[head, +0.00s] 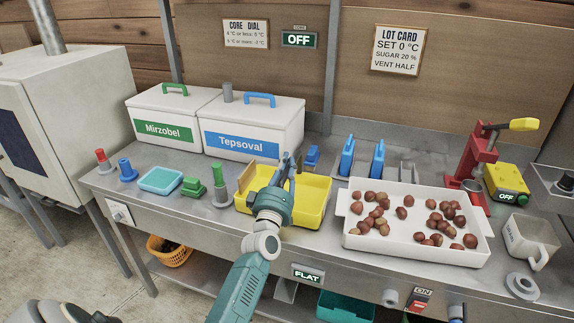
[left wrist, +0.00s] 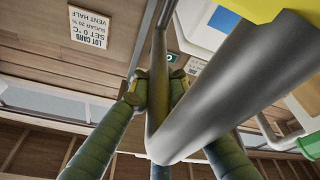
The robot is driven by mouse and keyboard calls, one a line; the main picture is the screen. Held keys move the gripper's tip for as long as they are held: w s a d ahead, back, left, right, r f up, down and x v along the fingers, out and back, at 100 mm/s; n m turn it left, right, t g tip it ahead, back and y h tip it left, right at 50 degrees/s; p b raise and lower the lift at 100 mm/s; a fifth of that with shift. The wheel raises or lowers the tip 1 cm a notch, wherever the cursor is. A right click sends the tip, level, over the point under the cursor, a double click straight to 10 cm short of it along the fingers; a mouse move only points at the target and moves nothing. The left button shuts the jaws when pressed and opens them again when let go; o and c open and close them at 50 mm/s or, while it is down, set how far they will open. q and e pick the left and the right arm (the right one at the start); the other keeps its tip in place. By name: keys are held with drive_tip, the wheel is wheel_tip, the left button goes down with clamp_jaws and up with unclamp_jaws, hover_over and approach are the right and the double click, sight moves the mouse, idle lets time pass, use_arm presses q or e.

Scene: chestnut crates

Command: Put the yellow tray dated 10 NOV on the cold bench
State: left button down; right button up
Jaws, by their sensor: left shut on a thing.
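A yellow tray (head: 314,206) is at the middle of the steel bench (head: 330,246), with a tan piece at its left end. I cannot read a date on it. My left gripper (head: 286,166) is over the tray, its arm crossing the tray's front wall. In the left wrist view, the fingers (left wrist: 157,92) are shut at a grey curved bar, which looks like the tray's hoop handle. Yellow shows at the upper right there (left wrist: 262,8). I cannot tell whether the tray is lifted off the bench. No label names a cold bench. My right gripper is out of view.
A white tray of chestnuts (head: 400,240) stands close to the right. Mirzobel (head: 165,105) and Tepsoval (head: 255,115) boxes stand behind left. A light-blue tray (head: 161,180) and green block (head: 194,187) are left. A red press (head: 476,160) and jug (head: 530,240) are right.

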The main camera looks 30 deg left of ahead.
use_arm(q)
drive_tip(key=c, duration=1.7)
unclamp_jaws()
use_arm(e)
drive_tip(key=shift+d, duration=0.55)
use_arm(q)
drive_tip(key=shift+o, duration=0.2)
drive_tip(key=shift+d, duration=0.1)
drive_tip(key=b+v, duration=0.1)
drive_tip(key=v, duration=1.1)
drive_tip(key=shift+b, duration=0.3)
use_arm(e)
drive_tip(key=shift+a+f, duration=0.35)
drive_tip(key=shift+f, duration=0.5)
use_arm(q)
drive_tip(key=shift+s+f, duration=0.1)
drive_tip(key=shift+s, duration=0.05)
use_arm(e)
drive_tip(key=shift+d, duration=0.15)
